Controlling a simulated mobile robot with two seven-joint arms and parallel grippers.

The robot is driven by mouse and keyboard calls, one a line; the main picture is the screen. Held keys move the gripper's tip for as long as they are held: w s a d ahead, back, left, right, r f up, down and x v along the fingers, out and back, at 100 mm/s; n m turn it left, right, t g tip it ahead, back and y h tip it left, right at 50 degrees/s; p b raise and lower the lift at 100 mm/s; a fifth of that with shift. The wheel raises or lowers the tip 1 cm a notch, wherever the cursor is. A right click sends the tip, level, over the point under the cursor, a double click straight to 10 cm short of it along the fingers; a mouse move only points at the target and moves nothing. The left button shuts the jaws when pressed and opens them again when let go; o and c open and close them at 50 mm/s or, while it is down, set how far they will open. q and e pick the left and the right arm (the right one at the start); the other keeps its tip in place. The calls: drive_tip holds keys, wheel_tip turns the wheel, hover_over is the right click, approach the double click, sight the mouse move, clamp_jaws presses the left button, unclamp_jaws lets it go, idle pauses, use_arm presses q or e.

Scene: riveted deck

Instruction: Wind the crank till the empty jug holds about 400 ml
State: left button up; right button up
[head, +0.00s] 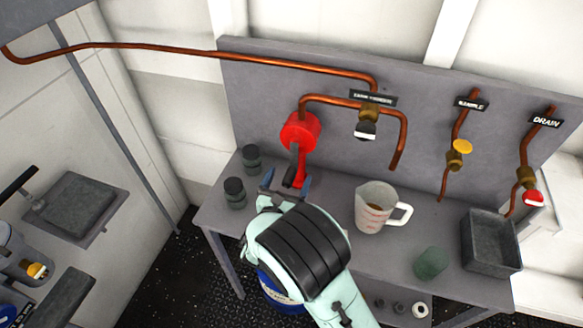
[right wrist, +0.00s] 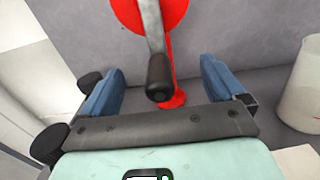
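The red crank hub (head: 299,131) is on the grey back panel, with its arm and dark handle (head: 292,168) pointing down. My right gripper (head: 287,180) is just in front of the handle. In the right wrist view the dark handle (right wrist: 159,77) lies between the two blue fingers, which are open with a gap on both sides. The jug (head: 370,214), whitish with red marks and a handle, stands on the bench right of the crank, below a copper spout (head: 397,157). A small brownish patch shows inside it; I cannot read a level. My left gripper is not in view.
Two dark cylinders (head: 235,193) stand left of the crank. A green cup (head: 430,263) and a grey tray (head: 492,242) are at the right of the bench.

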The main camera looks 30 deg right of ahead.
drive_tip(key=c, duration=1.5)
drive_tip(key=shift+o, duration=0.2)
drive_tip(key=shift+w+a+r+p, duration=2.2)
drive_tip(key=shift+w+r+p, duration=0.4)
drive_tip(key=shift+r, duration=0.3)
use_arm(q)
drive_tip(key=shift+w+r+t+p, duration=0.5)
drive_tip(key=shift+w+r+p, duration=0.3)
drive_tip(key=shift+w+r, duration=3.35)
use_arm(e)
drive_tip(key=shift+s+d+r, duration=1.1)
drive_tip(key=shift+s+r, duration=0.2)
drive_tip(key=shift+r, duration=2.5)
drive_tip(key=shift+s+d+f+b, duration=0.6)
drive_tip(key=shift+s+d+b, duration=0.2)
drive_tip(key=shift+s+d, duration=2.2)
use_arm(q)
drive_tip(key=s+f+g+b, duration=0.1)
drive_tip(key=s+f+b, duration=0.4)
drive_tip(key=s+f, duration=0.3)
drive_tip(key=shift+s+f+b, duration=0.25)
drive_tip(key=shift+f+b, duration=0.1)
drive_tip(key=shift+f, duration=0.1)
use_arm(e)
wheel_tip(320, 180, down, 8)
drive_tip(key=s, duration=0.1)
drive_tip(key=shift+f, duration=0.2)
